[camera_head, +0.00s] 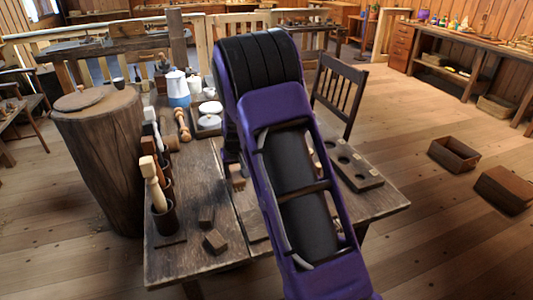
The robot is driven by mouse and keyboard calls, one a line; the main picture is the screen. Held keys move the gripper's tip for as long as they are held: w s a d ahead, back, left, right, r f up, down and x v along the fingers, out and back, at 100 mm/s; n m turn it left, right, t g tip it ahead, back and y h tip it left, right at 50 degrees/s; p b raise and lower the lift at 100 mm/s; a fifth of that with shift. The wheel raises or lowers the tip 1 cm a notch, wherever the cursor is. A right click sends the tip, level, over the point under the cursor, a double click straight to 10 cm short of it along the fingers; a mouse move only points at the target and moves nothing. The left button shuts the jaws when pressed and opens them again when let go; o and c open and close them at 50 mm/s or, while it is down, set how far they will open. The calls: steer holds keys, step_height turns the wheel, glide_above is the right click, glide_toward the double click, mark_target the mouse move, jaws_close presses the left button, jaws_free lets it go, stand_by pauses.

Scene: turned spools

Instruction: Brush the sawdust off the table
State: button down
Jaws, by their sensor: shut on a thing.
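The wooden table (178,264) stands in front of me, its middle covered by my purple and black arm. I cannot make out any sawdust on the parts that show. No brush can be made out for sure. My gripper is hidden behind the arm, and so is whatever it may hold. A small light wood piece (237,181) shows just left of the arm.
Dark cups with turned handles (154,181) line the table's left edge. Small wood blocks (215,241) lie near the front. A blue and white pot (178,88) stands at the back. A holed board (355,166) lies right. A stump (100,160) and chair (338,95) stand close by.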

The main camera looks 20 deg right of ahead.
steer(key=shift+r+p, duration=0.85)
steer(key=shift+r, duration=0.9)
steer(key=shift+d, duration=0.1)
